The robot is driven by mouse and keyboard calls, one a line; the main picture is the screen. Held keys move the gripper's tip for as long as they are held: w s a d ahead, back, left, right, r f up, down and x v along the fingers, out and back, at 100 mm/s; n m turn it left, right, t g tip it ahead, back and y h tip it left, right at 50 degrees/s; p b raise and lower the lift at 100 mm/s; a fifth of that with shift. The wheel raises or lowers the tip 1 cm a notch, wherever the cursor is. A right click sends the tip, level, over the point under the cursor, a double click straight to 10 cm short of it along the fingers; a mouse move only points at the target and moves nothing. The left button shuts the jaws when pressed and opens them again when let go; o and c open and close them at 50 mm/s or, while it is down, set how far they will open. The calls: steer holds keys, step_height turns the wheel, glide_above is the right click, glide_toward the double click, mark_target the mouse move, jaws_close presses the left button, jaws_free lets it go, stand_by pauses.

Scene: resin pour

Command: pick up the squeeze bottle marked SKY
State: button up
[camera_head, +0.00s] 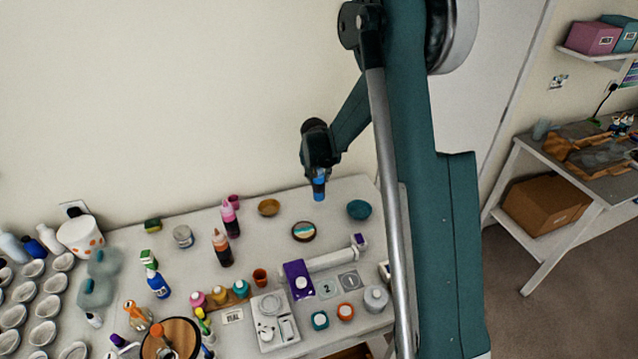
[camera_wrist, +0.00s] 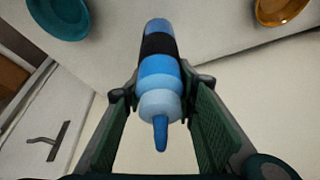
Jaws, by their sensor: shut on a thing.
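A blue squeeze bottle (camera_head: 319,189) hangs below my gripper (camera_head: 318,177) in the head view, in the air above the back of the white table (camera_head: 335,190). In the wrist view the bottle (camera_wrist: 158,72) lies between the two fingers of my gripper (camera_wrist: 162,88). It has a light blue body, a dark band, a pale collar and a blue nozzle pointing toward the camera. My gripper is shut on it. The marking on the bottle cannot be read in either view.
A teal bowl (camera_head: 359,209), an ochre bowl (camera_head: 268,207) and a round striped piece (camera_head: 304,231) sit below the bottle. The table's front is crowded.

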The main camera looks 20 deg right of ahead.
steer(key=shift+r, duration=2.75)
